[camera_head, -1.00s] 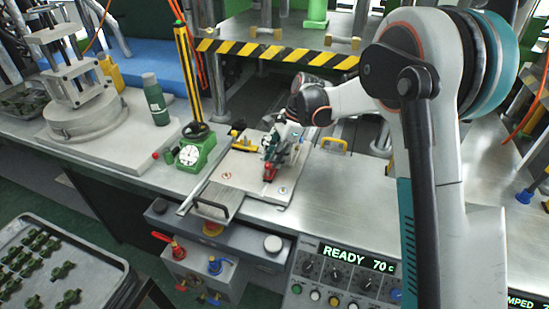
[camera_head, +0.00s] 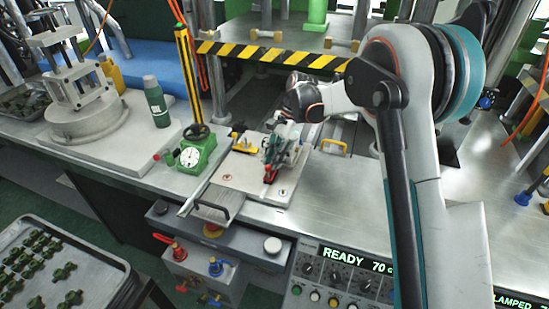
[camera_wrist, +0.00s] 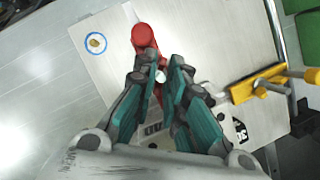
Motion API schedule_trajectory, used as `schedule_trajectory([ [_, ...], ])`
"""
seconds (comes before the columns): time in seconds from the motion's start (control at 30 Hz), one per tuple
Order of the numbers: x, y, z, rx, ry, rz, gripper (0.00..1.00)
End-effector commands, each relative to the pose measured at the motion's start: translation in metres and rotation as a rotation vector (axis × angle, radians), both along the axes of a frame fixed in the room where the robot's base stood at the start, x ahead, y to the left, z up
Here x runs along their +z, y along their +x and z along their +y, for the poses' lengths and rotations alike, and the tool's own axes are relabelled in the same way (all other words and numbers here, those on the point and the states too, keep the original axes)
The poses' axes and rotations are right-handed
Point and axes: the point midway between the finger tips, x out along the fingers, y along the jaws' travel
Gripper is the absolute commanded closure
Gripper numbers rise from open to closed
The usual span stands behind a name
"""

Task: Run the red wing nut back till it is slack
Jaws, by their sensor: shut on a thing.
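The red wing nut (camera_wrist: 144,37) is at the top middle of the wrist view, with one rounded red arm sticking out beyond my fingertips. My gripper (camera_wrist: 161,72) has its two teal-and-grey fingers closed on its near part, hiding some of it. In the head view the red wing nut (camera_head: 270,176) shows as a small red patch under my gripper (camera_head: 272,164), over a pale plate (camera_head: 230,181). How tight or slack the nut is cannot be seen.
A yellow clamp handle (camera_wrist: 262,82) stands right of my fingers. A green-based dial gauge (camera_head: 193,157) is left of the plate. A striped yellow-black bar (camera_head: 270,55) crosses behind. A control panel (camera_head: 345,275) is in front, and bare metal bench lies to the right.

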Motion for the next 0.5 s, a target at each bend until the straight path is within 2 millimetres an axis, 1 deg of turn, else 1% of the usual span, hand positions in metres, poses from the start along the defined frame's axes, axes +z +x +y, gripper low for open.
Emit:
schedule_trajectory([
  [0.5,0.0010,0.0028,0.0032,0.491,0.000,0.000,1.00],
])
